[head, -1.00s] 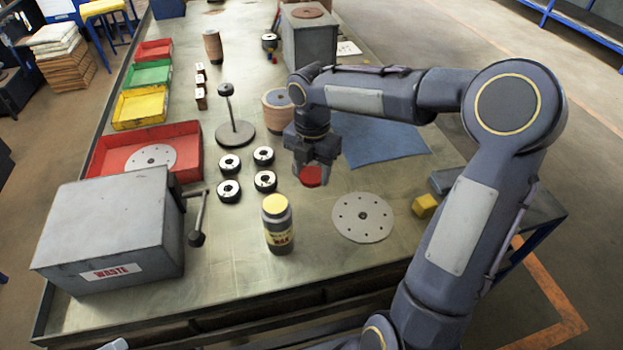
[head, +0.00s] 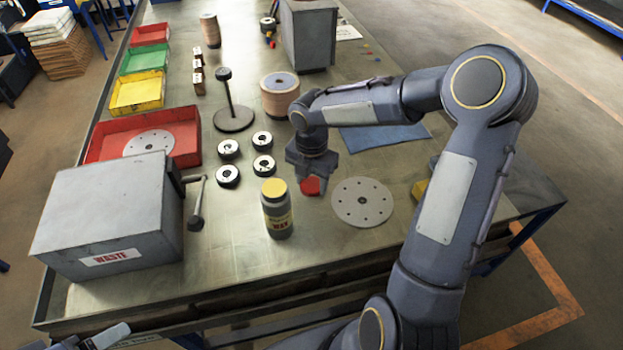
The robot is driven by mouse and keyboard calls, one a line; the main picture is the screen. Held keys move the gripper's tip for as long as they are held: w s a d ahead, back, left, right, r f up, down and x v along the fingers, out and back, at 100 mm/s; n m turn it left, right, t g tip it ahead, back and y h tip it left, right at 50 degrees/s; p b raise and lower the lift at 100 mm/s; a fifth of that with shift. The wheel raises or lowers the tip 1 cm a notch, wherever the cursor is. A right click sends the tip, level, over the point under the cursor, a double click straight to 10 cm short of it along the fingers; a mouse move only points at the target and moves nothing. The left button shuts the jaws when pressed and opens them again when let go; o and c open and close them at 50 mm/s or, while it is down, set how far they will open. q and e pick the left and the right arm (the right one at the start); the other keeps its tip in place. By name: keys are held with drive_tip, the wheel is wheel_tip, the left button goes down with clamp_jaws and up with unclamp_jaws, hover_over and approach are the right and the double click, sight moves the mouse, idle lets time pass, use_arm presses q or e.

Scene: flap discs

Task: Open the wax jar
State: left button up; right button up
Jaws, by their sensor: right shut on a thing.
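The wax jar (head: 278,219) stands upright near the front of the bench, a dark container with a yellow label reading WAX. Its yellow lid (head: 274,188) sits on top. My right gripper (head: 312,183) is just right of the jar and slightly behind it, apart from it, pointing down. It is shut on a small red piece (head: 310,187), whose full shape is partly hidden by the fingers.
A grey WASTE box (head: 110,222) with a side lever (head: 197,205) stands left of the jar. Several black-and-white rings (head: 228,149) lie behind it. A red tray (head: 185,125) and a spindle stand (head: 233,119) are farther back.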

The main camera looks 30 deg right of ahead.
sight(311, 185)
drive_tip(key=o, duration=1.1)
wheel_tip(311, 185, up, 12)
drive_tip(key=s+a+m+t+y, duration=0.1)
drive_tip(key=s+m+t, duration=0.1)
drive_tip(key=s+m, duration=0.5)
drive_tip(key=s+a+m+t+y, duration=0.1)
drive_tip(key=s+a+m+t, duration=0.1)
drive_tip(key=s+m, duration=0.5)
drive_tip(key=s+a+m+t+y+p, duration=0.1)
drive_tip(key=s+a+m, duration=0.1)
drive_tip(key=s+m, duration=0.5)
drive_tip(key=shift+s+r+m+t+y, duration=0.1)
drive_tip(key=shift+s+m+t+y, duration=0.1)
drive_tip(key=shift+m, duration=1.05)
drive_tip(key=shift+s+r+m+t+y, duration=0.1)
drive_tip(key=shift+m+t+y, duration=0.1)
drive_tip(key=shift+m, duration=1.05)
